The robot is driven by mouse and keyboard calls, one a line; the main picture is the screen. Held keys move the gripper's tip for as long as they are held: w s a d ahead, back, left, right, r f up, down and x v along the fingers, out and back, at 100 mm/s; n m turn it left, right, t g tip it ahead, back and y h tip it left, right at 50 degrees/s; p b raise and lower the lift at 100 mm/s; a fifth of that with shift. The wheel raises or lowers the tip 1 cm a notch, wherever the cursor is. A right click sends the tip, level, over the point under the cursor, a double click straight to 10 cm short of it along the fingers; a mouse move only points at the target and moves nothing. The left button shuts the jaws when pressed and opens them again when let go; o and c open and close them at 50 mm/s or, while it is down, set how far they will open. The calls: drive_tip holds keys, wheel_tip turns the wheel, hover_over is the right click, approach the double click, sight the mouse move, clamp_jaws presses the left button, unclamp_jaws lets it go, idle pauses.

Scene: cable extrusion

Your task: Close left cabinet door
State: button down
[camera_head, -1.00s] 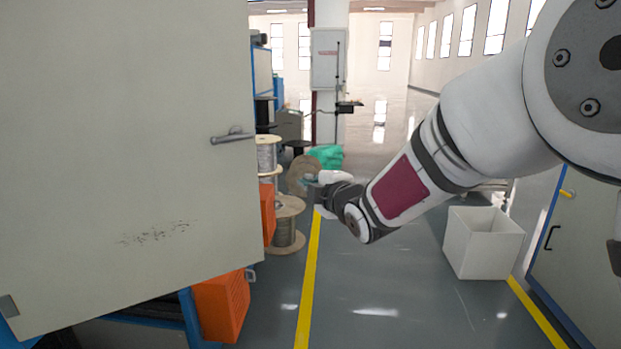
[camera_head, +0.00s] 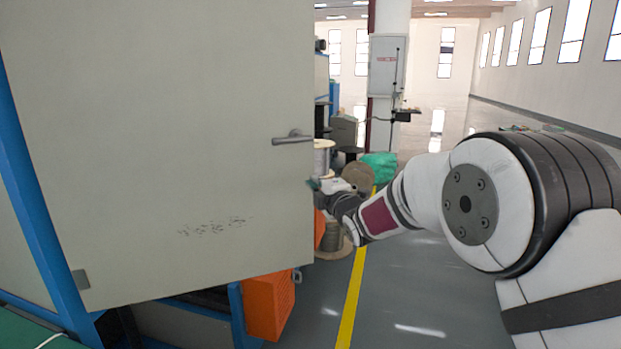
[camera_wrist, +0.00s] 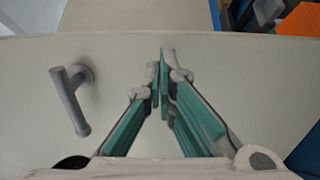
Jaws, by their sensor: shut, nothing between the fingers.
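The left cabinet door (camera_head: 190,130) is a large pale panel standing swung open at the left of the head view. Its lever handle (camera_head: 292,138) is near the free edge, and it also shows at the left in the wrist view (camera_wrist: 70,98). My gripper (camera_head: 314,184) is at the door's free edge, below and right of the handle. In the wrist view my gripper (camera_wrist: 160,62) has its green-padded fingers together, empty, over the door's face near its edge. Whether the fingers touch the door I cannot tell.
A blue cabinet frame (camera_head: 35,190) stands at the left. An orange box (camera_head: 268,305) sits below the door's lower edge. Cable spools (camera_head: 333,240) and a green bundle (camera_head: 380,166) stand behind my gripper.

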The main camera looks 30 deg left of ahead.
sight(307, 173)
drive_tip(key=shift+x, duration=2.2)
